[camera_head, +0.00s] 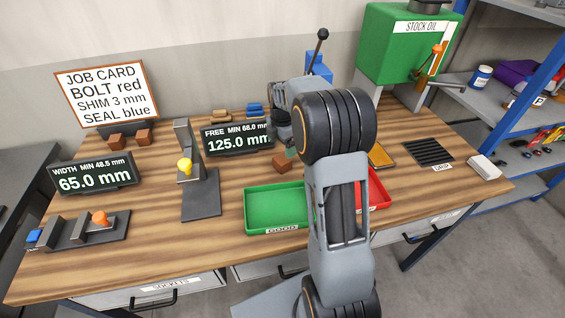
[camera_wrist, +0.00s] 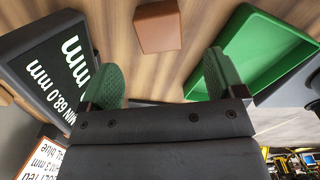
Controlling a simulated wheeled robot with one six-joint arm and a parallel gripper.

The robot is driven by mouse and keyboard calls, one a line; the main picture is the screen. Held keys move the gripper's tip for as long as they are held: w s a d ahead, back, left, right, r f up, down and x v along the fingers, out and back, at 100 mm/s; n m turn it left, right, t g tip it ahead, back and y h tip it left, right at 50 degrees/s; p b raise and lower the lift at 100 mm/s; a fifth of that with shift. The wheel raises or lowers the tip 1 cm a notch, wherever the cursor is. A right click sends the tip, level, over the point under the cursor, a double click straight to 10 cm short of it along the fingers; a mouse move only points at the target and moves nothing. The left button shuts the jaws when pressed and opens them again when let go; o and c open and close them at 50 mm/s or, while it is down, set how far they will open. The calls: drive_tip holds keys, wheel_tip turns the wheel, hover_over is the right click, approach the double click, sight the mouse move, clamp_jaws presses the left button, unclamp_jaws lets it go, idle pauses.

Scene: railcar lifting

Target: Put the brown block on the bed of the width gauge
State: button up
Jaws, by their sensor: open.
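A brown block (camera_head: 280,162) lies on the table behind the green tray, partly hidden by my arm. In the wrist view, the brown block (camera_wrist: 157,28) is just beyond my fingertips, roughly centred between them. My gripper (camera_wrist: 160,76) is open and empty, with a green pad on each finger. In the head view my gripper is mostly hidden behind my arm. The width gauge (camera_head: 82,231) stands at the front left, a dark base with grey jaws, an orange knob and a blue part. Its display (camera_head: 92,176) reads 65.0 mm.
The green tray (camera_head: 250,222) and red tray (camera_head: 380,190) flank my arm. A tall gauge (camera_head: 202,200) with a yellow knob stands between the width gauge and the green tray. Its apparent display (camera_head: 237,138) reads 125.0 mm.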

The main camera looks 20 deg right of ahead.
sight(282, 158)
drive_tip(key=shift+f+p, duration=0.75)
drive_tip(key=shift+f, duration=3.35)
drive_tip(key=c, duration=1.2)
drive_tip(key=shift+o, duration=0.2)
drive_tip(key=shift+w+r, duration=0.1)
drive_tip(key=shift+r, duration=0.1)
